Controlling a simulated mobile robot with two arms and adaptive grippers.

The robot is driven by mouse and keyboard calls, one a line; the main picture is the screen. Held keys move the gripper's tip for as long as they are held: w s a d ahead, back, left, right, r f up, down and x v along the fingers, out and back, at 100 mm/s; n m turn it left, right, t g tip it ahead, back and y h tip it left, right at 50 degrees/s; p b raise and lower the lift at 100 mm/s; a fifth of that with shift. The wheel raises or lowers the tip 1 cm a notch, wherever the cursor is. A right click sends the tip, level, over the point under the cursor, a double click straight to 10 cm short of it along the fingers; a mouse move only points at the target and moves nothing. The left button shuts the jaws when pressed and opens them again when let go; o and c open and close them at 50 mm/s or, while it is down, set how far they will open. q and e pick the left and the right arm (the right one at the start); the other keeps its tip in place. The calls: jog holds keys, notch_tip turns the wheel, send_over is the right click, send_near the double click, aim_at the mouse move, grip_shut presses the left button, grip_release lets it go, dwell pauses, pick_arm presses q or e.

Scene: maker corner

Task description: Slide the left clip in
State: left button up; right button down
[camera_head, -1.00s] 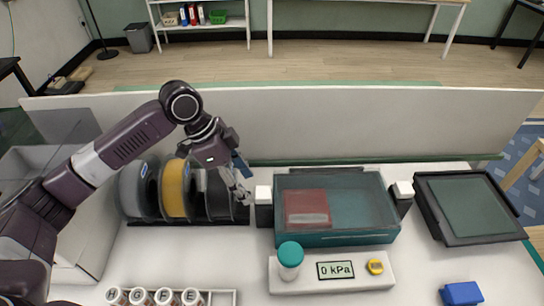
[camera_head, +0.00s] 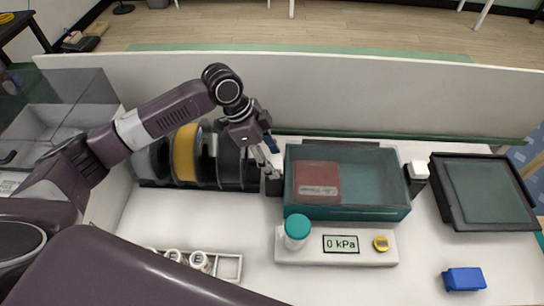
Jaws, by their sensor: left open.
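A teal box (camera_head: 384,212) with a clear lid stands on the white table, with a dark red item (camera_head: 317,182) inside. The left clip (camera_head: 273,187) is a dark block against the box's left side; its white top is mostly hidden by my gripper. The right clip (camera_head: 416,172), black with a white top, stands at the box's right side. My left gripper (camera_head: 267,170) is open, its fingers pointing down at the left clip's top. I cannot tell whether they touch it. My right gripper is out of view.
A rack of spools (camera_head: 186,154) stands just left of the clip, behind my arm. In front is a white panel reading 0 kPa (camera_head: 386,259) with a teal-capped jar (camera_head: 296,232). A black-framed tray (camera_head: 447,215) and a blue block (camera_head: 464,279) are at right.

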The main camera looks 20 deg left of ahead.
pick_arm(q)
jog(key=shift+c, duration=0.3)
grip_shut()
jog(key=shift+w+d+r+p, duration=0.1)
jog(key=shift+w+d+p, duration=0.05)
jog(key=shift+d+p, duration=0.4)
jog(key=shift+w+d+r+p, duration=0.15)
jog(key=shift+d+p, duration=0.2)
jog(key=shift+d, duration=0.3)
jog(key=shift+w+d+f, duration=0.1)
jog(key=shift+w+d, duration=0.05)
jog(key=shift+d, duration=0.1)
jog(key=shift+f, duration=0.1)
jog(key=shift+o, duration=0.3)
grip_release()
jog(key=shift+d, duration=0.1)
